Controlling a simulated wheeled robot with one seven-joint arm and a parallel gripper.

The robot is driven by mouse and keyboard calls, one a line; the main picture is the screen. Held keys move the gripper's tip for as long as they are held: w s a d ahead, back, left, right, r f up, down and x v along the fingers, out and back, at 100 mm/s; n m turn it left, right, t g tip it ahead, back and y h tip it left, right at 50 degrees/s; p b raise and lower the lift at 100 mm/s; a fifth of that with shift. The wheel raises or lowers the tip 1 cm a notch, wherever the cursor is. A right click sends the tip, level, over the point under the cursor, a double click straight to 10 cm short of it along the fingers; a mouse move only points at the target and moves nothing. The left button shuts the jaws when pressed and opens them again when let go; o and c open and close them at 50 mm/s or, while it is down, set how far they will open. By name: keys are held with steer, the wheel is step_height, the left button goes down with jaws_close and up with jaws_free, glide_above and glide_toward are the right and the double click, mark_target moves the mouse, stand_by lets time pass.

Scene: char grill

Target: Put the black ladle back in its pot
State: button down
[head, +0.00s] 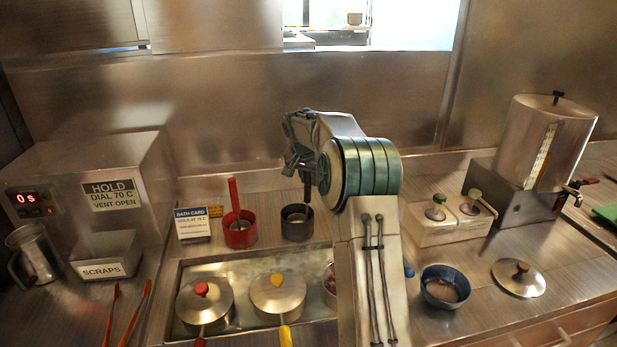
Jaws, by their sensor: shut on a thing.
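My gripper (303,170) is above the dark pot, pointing down, and is shut on the black ladle (307,194). The ladle's dark handle hangs roughly upright below the fingers. Its lower end shows at the mouth of the black pot (297,230); I cannot tell whether it touches the bottom. My fingers and wrist hide the top of the handle. The black pot stands on the counter behind the sunken bath.
A red pot (240,238) with a red ladle stands just left, beside a bath card (192,224). Lidded pans (278,296) sit in the bath in front. A blue bowl (445,287) and loose lid (518,278) are at right. Pump dispensers (430,228) stand behind them.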

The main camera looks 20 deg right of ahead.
steer(key=shift+f, duration=0.2)
steer(key=c, duration=1.3)
jaws_free()
steer(key=shift+r, duration=0.1)
steer(key=b+v, duration=0.1)
steer(key=v, duration=1.1)
steer(key=shift+a+r+b, duration=0.15)
steer(key=shift+b, duration=0.15)
